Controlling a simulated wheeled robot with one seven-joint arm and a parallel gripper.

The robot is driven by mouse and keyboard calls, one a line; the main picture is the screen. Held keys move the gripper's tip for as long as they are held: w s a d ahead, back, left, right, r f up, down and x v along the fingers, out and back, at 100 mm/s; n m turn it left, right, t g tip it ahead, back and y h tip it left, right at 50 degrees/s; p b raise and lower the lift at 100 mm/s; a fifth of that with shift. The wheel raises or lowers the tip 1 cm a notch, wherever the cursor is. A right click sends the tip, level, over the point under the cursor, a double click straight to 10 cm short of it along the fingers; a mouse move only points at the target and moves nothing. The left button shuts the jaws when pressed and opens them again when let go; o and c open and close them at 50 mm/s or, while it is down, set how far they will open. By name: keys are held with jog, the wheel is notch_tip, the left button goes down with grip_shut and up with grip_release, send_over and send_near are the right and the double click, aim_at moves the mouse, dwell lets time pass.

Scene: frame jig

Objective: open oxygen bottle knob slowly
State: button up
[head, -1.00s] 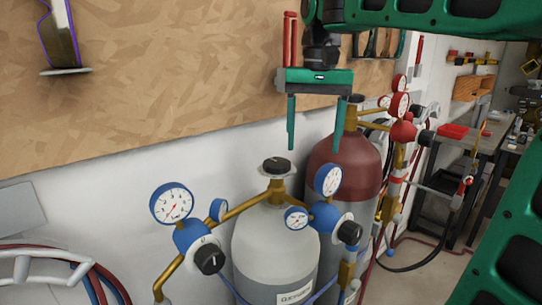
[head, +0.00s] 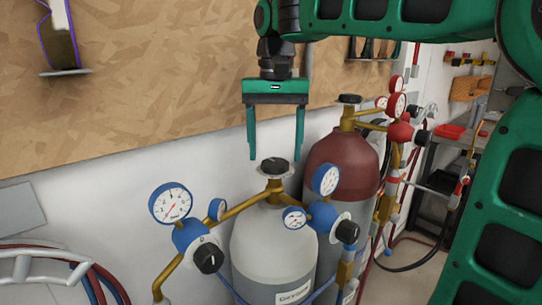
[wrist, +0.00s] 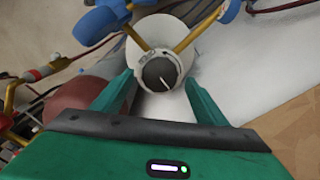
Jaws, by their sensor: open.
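The oxygen bottle (head: 272,248) is a white and grey cylinder in the lower middle of the head view. Its black knob (head: 275,165) sits on top of the brass valve; in the wrist view the knob (wrist: 160,72) shows a white line and lies just beyond and between the fingertips. My gripper (head: 275,157) is green, points down and is open and empty. In the head view its fingers hang above the bottle, one on each side of the knob. I cannot tell whether the fingertips touch anything.
Blue regulators with gauges (head: 172,202) flank the bottle's valve. A dark red cylinder (head: 343,165) with red fittings (head: 401,131) stands to the right. The white wall and a wooden board (head: 150,90) are behind. Hoses (head: 95,280) hang at lower left.

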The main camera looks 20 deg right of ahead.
jog(key=shift+f, duration=0.9)
